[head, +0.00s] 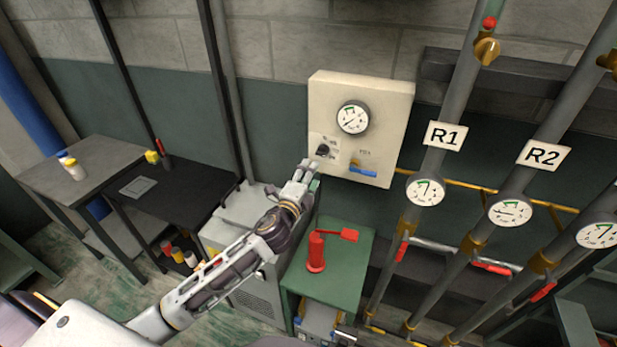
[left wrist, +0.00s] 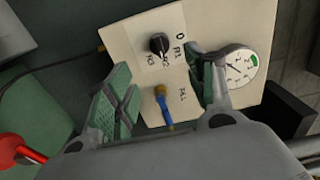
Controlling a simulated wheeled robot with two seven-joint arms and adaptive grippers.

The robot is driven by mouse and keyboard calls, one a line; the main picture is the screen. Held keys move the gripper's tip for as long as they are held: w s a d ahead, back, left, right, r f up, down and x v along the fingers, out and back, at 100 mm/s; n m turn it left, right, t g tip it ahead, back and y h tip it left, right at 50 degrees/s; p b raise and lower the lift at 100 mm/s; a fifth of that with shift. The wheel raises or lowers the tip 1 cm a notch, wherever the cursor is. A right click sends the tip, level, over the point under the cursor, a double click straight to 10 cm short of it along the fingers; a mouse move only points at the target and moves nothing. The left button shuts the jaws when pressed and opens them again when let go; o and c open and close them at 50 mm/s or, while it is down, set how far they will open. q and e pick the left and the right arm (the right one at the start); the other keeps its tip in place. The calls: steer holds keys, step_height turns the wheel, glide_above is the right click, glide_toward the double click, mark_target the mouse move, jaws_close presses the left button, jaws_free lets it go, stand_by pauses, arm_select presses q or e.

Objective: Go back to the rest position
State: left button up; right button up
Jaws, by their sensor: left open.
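My left gripper (head: 308,172) is raised on its outstretched arm, just in front of the lower left of a cream control panel (head: 384,104) on the wall. In the left wrist view its two green-padded fingers (left wrist: 158,68) are spread apart with nothing between them. Beyond them is the panel's black rotary knob (left wrist: 159,44), with a blue-handled valve (left wrist: 163,105) beside it. The knob (head: 322,150) and valve handle (head: 362,169) also show in the head view. The panel gauge (head: 353,118) is above them. My right gripper is out of view.
A green stand (head: 345,262) with a red tool (head: 316,252) is below the panel. Grey pipes labelled R1 (head: 443,136) and R2 (head: 544,154) rise at right. A grey cabinet (head: 242,215) and dark tables (head: 90,160) are at left.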

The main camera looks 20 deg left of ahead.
arm_select(q)
steer(key=shift+s, duration=0.2)
stand_by(0.5)
steer(key=s+a+f+n+g+y, duration=0.35)
steer(key=s+f+n+g, duration=0.35)
steer(key=s+f+n, duration=0.45)
steer(key=s+d+f+n+g+h, duration=0.1)
steer(key=s+f+n+g+h, duration=0.2)
steer(key=s, duration=0.6)
steer(key=s+d+f+n+g, duration=0.2)
steer(key=s+f+g, duration=0.25)
steer(key=s, duration=0.45)
step_height(320, 180, down, 32)
steer(key=s+f+g+b, duration=0.1)
steer(key=s, duration=0.1)
steer(key=s+a+f, duration=0.2)
steer(key=s+f, duration=0.8)
steer(key=s, duration=0.1)
steer(key=s+a+f+g+b, duration=0.1)
steer(key=s+a+f, duration=0.1)
steer(key=s+f, duration=0.9)
steer(key=shift+s+a, duration=0.35)
